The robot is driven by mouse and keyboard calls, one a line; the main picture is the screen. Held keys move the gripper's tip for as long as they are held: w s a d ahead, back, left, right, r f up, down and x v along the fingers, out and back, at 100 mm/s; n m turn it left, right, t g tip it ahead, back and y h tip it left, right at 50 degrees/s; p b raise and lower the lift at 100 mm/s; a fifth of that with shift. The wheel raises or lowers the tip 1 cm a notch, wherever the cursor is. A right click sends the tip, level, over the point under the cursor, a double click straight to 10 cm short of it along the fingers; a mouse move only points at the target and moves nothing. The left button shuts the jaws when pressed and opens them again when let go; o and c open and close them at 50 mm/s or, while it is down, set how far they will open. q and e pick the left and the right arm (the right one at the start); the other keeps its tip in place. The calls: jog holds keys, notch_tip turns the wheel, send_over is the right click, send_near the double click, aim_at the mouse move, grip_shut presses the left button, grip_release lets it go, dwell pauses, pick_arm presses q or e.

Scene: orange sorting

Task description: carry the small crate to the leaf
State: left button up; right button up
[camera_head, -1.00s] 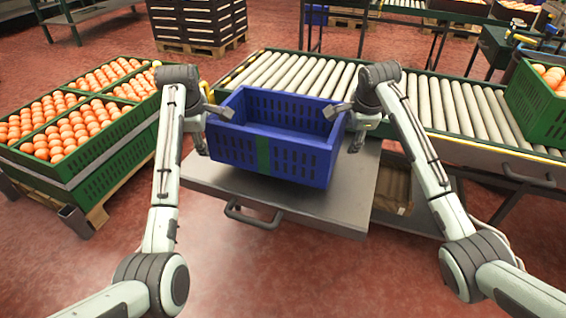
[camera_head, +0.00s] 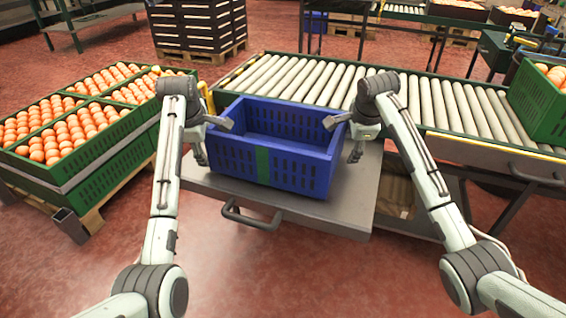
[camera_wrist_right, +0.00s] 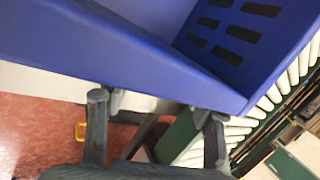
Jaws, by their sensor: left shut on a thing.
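The small crate (camera_head: 232,158), blue with a green stripe, is upright and looks empty. It is over the grey leaf (camera_head: 345,215), with its base on or very close to the surface; I cannot tell whether it touches. My left gripper (camera_head: 211,140) is shut on the crate's left wall. My right gripper (camera_head: 345,137) is at the right wall, one finger over the rim and the other outside. In the right wrist view, the right gripper's fingers (camera_wrist_right: 155,118) are spread wide beside the crate's rim (camera_wrist_right: 120,68); no firm grip shows.
The roller conveyor (camera_head: 300,80) runs right behind the leaf. Green crates of oranges (camera_head: 85,158) stand at the left, and another green crate (camera_head: 540,110) is on the conveyor at the right. A handle (camera_head: 250,218) juts from the leaf's front. Red floor in front is clear.

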pick_arm(q)
jog(key=shift+d+f+b, duration=0.3)
jog(key=shift+d+f, duration=0.1)
jog(key=shift+d, duration=0.35)
pick_arm(e)
jog(key=shift+s+a+f, duration=0.1)
jog(key=shift+a+f, duration=0.45)
jog(key=shift+a, duration=0.3)
pick_arm(q)
jog(key=shift+a, duration=0.35)
pick_arm(e)
jog(key=shift+d+r, duration=0.1)
jog(key=shift+d, duration=0.25)
pick_arm(q)
jog(key=o, duration=0.6)
jog(key=shift+a, duration=0.8)
jog(key=shift+c, duration=0.2)
pick_arm(e)
jog(key=shift+d, duration=0.8)
pick_arm(q)
jog(key=shift+a, duration=0.1)
pick_arm(e)
jog(key=o, duration=0.5)
jog(key=shift+d, duration=0.15)
